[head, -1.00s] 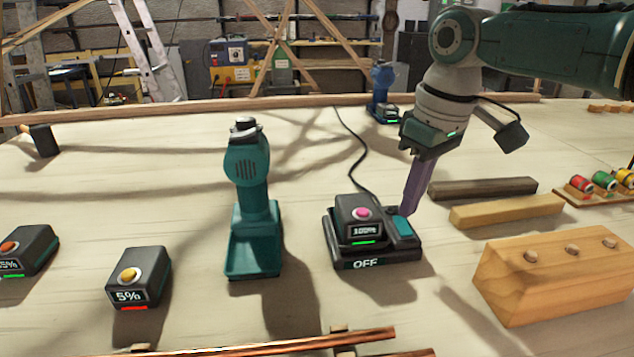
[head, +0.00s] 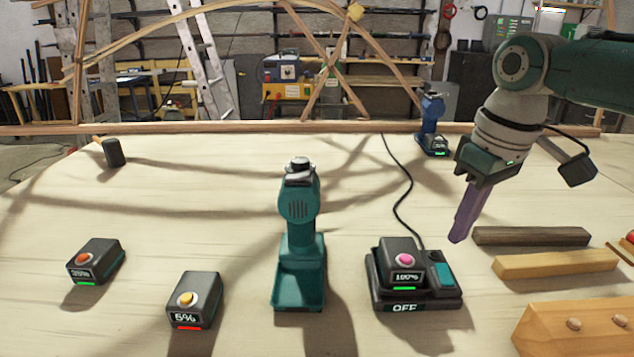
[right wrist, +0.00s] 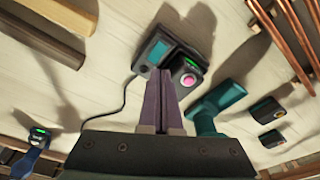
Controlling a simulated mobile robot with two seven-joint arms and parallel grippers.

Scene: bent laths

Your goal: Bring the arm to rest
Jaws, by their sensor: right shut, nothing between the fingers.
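My right gripper (head: 462,238) is in the head view at the right. Its purple fingers are shut and empty, pointing down above the table, to the upper right of the black charger (head: 418,302). The charger's label reads OFF, and a battery with a pink button (head: 404,262) and a 100% display sits on it. In the right wrist view the closed fingers (right wrist: 167,75) show with the charger (right wrist: 150,48) beyond them. My left gripper is not in view.
A teal drill (head: 300,240) stands mid-table. Batteries reading 5% (head: 193,305) and 35% (head: 95,262) lie to its left. A dark lath (head: 530,236), a yellow lath (head: 555,263) and a wooden block (head: 575,330) lie at right. A blue drill (head: 431,125) stands behind.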

